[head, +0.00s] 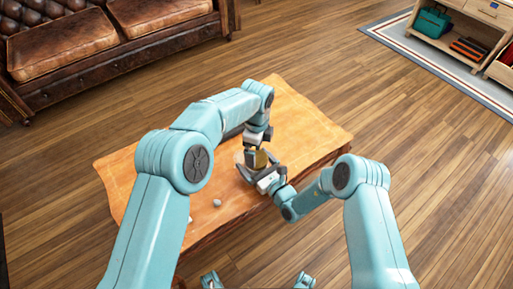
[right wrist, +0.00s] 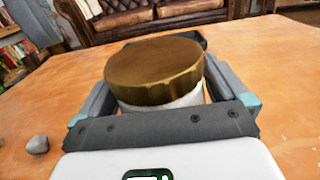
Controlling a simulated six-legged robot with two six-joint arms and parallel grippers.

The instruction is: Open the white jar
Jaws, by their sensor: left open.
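The white jar with its wide gold lid (right wrist: 155,70) stands upright on the table in the right wrist view. Only a strip of its white body (right wrist: 165,108) shows under the lid. The gold lid also shows in the head view (head: 261,159), mostly covered by my grippers. My right gripper (head: 262,172) is low at the jar, with a finger on each side of its body; whether they press on it I cannot tell. My left gripper (head: 257,148) points down from above, open, right over or at the lid. The lid looks seated on the jar.
The orange-topped table (head: 300,120) has free room on its right and far sides. Small grey stones lie at its near left (head: 217,202) and also show in the right wrist view (right wrist: 38,144). A brown leather sofa (head: 65,45) stands behind.

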